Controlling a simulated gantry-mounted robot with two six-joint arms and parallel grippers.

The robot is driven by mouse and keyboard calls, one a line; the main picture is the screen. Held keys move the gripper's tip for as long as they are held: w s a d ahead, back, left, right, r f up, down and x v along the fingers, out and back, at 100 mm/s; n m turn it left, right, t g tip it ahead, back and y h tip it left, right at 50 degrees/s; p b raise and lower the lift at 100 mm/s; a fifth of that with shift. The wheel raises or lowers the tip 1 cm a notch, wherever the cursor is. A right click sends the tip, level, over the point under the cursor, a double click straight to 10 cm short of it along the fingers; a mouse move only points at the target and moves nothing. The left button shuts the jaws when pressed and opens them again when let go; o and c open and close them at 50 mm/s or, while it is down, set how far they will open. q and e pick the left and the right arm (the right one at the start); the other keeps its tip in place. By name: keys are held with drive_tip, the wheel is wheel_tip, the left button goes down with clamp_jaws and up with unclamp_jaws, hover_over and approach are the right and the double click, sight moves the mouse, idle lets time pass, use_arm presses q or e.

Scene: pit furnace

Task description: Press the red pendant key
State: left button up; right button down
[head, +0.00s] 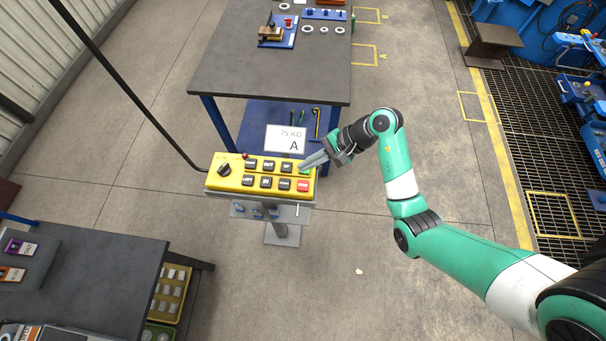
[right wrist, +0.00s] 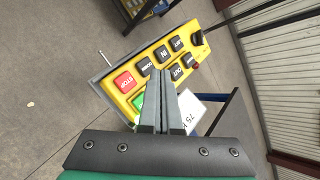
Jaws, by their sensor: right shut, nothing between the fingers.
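The yellow pendant box (head: 212,181) sits on a grey stand, with several dark labelled keys on its face. The red key (head: 303,184), marked STOP, is at its near right corner; it also shows in the right wrist view (right wrist: 124,82), unpressed or pressed I cannot tell. A green key (right wrist: 139,101) lies beside it, partly hidden by my fingers in the head view. My right gripper (head: 304,165) is shut and empty, its tips over the right end of the box near the green key. Whether they touch the box I cannot tell. My left gripper is out of view.
A white card (head: 286,138) reading "75 KG A" stands behind the box. A dark-topped table (head: 270,75) is beyond it, and another dark table (head: 90,265) is at the lower left. A black cable runs from the box's left end. The floor to the right is mostly clear.

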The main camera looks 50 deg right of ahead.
sight(307, 184)
drive_tip(key=shift+f+b, duration=3.6)
drive_tip(key=shift+f, duration=0.75)
drive_tip(key=shift+f+b, duration=0.3)
drive_tip(key=shift+f, duration=0.1)
drive_tip(key=shift+f+b, duration=0.4)
drive_tip(key=shift+f, duration=0.05)
drive_tip(key=shift+r+p, duration=0.8)
drive_tip(key=shift+r, duration=0.1)
wheel_tip(307, 184, up, 5)
drive_tip(key=p, duration=0.4)
